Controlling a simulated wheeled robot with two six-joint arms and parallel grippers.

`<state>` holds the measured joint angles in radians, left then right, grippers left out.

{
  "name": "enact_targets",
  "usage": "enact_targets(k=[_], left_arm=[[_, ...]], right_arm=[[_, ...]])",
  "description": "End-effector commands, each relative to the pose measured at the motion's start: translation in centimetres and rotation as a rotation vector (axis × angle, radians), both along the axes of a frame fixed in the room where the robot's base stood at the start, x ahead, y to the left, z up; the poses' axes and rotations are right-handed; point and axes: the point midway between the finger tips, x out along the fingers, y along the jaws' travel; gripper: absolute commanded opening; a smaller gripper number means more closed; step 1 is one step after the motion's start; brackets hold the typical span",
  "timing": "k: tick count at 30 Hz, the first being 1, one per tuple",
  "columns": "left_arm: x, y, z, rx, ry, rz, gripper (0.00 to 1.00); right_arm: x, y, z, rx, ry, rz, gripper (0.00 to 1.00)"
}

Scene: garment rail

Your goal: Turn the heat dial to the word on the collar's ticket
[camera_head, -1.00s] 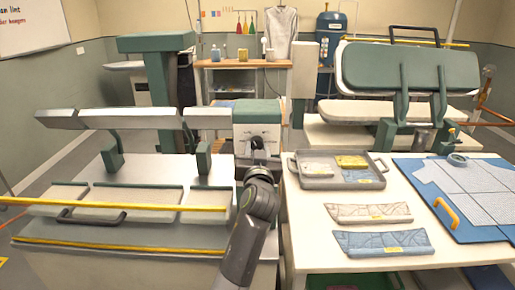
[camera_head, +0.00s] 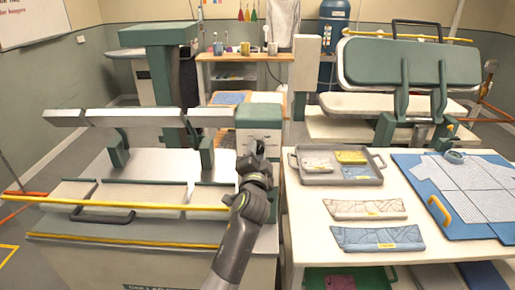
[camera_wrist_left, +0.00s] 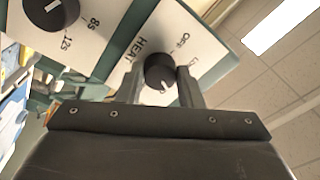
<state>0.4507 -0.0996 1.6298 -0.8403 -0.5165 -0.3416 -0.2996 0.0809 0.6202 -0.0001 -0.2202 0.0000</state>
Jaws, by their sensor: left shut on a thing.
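The heat dial (camera_wrist_left: 160,72) is a black round knob with a white pointer line, on a white panel lettered HEAT and OFF; another word is partly cut off. My left gripper (camera_wrist_left: 160,88) has one finger on each side of this knob and is shut on it. In the head view my left gripper (camera_head: 256,150) is at the front of the green-topped control box (camera_head: 260,118), and the arm hides the dial. My right gripper is out of view.
The press (camera_head: 120,205) with a yellow bar is left of my arm. A grey tray (camera_head: 341,178) and a blue board (camera_head: 455,205) are on the right table.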

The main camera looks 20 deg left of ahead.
Motion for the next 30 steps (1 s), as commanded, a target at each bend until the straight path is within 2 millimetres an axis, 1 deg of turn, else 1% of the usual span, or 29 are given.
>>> enact_targets(k=[1,7,24,25,29,30], left_arm=[[0.01,0.02,0.49,0.024,0.002,0.000,0.10],[0.01,0.04,0.37,0.088,0.020,0.000,0.10],[0.01,0.02,0.25,0.114,0.026,-0.001,0.10],[0.01,0.02,0.27,0.114,0.026,-0.001,0.37],[0.00,0.03,0.21,0.112,0.028,-0.001,0.54],[0.01,0.03,0.19,0.112,0.029,0.000,0.55]], right_arm=[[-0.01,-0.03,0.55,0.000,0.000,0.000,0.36],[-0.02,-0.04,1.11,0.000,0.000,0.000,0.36],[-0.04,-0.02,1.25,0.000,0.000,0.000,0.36],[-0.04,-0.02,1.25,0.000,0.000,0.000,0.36],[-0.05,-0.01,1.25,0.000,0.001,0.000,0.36],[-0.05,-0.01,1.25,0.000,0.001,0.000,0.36]])
